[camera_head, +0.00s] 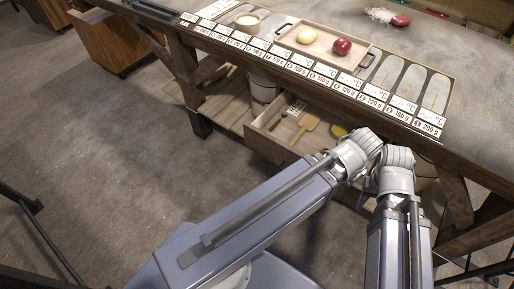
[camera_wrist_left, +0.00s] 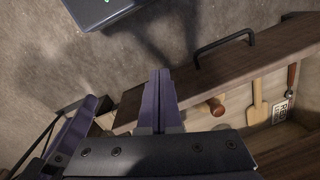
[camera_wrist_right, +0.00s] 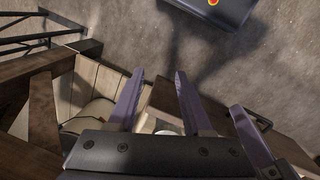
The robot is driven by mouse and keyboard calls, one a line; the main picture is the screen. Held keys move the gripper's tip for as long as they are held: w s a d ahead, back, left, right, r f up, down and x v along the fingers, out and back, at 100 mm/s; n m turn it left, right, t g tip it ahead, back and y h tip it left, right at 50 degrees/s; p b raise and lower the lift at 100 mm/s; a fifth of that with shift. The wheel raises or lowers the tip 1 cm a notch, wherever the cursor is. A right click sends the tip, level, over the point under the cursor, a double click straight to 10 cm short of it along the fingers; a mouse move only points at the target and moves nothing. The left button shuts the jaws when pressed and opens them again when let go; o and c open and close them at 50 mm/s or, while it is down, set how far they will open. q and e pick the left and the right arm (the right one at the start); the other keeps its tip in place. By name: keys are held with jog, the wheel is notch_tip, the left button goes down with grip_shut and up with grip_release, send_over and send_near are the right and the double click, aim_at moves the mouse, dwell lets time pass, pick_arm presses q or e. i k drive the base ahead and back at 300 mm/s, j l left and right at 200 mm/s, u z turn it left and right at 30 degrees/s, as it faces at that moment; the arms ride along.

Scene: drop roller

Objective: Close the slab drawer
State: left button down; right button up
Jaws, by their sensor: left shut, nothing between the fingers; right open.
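The slab drawer (camera_head: 264,147) stands pulled out under the workbench, with a paddle and other tools inside. In the left wrist view its dark wooden front (camera_wrist_left: 185,88) has a black bar handle (camera_wrist_left: 225,42). My left gripper (camera_wrist_left: 160,75) is shut and empty, pointing toward the end of the front away from the handle; contact cannot be told. My right gripper (camera_wrist_right: 158,78) is open and empty, with the end of the drawer front (camera_wrist_right: 165,97) showing between its fingers, beyond or below them. In the head view my wrists hide the drawer's near right corner and most of both grippers.
The workbench (camera_head: 450,150) runs above the drawer and carries a tray (camera_head: 340,62) with a yellow and a red item. A lower shelf (camera_head: 215,105) holds a bucket (camera_head: 262,88). Pale round vessels (camera_wrist_right: 95,112) stand beside the drawer. The floor (camera_head: 100,150) in front is clear.

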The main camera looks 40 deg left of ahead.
aim_at(274, 146)
jog(key=l+u, duration=0.35)
jog(key=l, duration=0.45)
jog(key=k+l+u, duration=0.1)
jog(key=l+u, duration=0.3)
jog(key=l, duration=0.4)
